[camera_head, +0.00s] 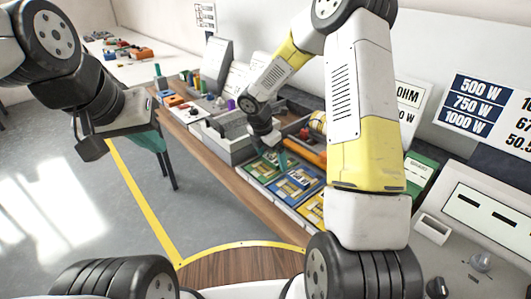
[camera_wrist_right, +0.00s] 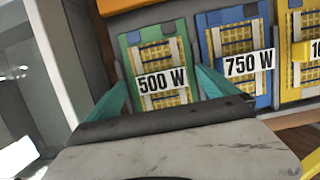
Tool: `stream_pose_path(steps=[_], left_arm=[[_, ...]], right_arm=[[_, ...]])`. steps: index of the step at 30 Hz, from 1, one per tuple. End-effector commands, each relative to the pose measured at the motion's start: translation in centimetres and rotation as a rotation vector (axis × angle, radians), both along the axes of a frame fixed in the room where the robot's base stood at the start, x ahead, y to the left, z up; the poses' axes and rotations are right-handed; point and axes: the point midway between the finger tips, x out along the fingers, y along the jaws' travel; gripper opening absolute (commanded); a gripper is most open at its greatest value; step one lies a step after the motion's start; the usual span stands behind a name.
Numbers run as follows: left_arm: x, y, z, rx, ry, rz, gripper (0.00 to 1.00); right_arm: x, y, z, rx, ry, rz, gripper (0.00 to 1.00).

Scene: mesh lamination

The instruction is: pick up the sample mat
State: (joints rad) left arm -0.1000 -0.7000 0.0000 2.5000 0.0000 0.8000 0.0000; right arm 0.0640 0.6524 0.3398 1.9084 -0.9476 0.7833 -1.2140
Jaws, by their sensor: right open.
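Three mesh mats lie in a row of trays on the bench: a green one labelled 500 W (camera_wrist_right: 134,57), a blue one labelled 750 W (camera_wrist_right: 224,39) and a yellow one (camera_wrist_right: 296,79) with a partly cut-off label. The head view also shows the green mat (camera_head: 260,169), blue mat (camera_head: 296,186) and yellow mat (camera_head: 313,210). I cannot tell which is the sample mat. My right gripper (camera_wrist_right: 162,82) is open, its teal fingers on either side of the green mat; contact is unclear. My left gripper (camera_head: 150,140) hangs left of the bench, its opening hard to see.
A control panel (camera_head: 480,225) with knobs stands at right. A sign (camera_head: 485,105) lists wattages. Open floor (camera_head: 60,200) lies left of the bench.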

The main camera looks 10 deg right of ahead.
Motion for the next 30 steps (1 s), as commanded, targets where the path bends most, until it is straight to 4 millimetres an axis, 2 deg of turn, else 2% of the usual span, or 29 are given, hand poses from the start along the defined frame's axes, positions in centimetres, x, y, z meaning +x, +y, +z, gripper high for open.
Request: stream_pose_path(steps=[2,13,23,30], left_arm=[[0.0,0.0,0.0,0.0,0.0,0.0,0.0],[0.0,0.0,0.0,0.0,0.0,0.0,0.0],[0.0,0.0,0.0,0.0,0.0,0.0,0.0],[0.0,0.0,0.0,0.0,0.0,0.0,0.0]], right_arm=[[0.0,0.0,0.0,0.0,0.0,0.0,0.98],[0.0,0.0,0.1,0.0,0.0,0.0,0.28],[0.0,0.0,0.4,0.0,-0.002,-0.001,0.25],[0.1,0.0,2.7,0.0,-0.004,-0.002,0.25]])
